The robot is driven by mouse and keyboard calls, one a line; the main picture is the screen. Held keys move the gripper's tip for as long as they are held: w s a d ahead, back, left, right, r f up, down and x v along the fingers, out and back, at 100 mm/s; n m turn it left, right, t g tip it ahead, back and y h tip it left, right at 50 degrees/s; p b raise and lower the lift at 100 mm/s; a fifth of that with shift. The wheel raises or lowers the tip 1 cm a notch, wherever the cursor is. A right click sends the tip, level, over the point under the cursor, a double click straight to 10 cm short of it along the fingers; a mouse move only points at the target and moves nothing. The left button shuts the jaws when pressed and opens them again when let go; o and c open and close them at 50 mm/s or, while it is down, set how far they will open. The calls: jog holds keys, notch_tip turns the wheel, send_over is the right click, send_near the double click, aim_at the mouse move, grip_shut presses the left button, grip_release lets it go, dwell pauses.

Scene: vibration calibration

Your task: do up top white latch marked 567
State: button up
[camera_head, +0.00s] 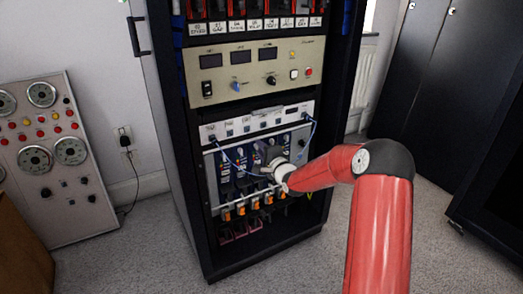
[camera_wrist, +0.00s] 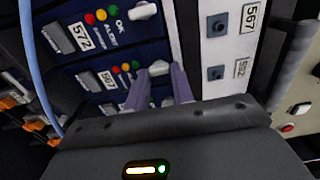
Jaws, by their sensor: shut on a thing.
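The blue module marked 567 (camera_wrist: 119,85) shows in the wrist view, with a grey block and red, yellow and green lights. Its white latch (camera_wrist: 160,68) sits at the module's end, close to the white panel. My gripper (camera_wrist: 160,73) is shut on this latch, one finger on each side. The fingers and gripper body hide the latch's lower part. In the head view my gripper (camera_head: 273,158) is at the row of blue modules in the rack, and it covers the latch there.
A neighbouring module marked 572 (camera_wrist: 88,37) has its own white latch (camera_wrist: 143,11). Blue cables (camera_head: 309,132) hang at the rack front. Orange-tipped parts (camera_head: 240,209) sit below the modules. The floor (camera_head: 165,250) beside the rack is clear.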

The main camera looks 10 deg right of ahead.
jog(key=o, duration=1)
jog(key=v, duration=0.8)
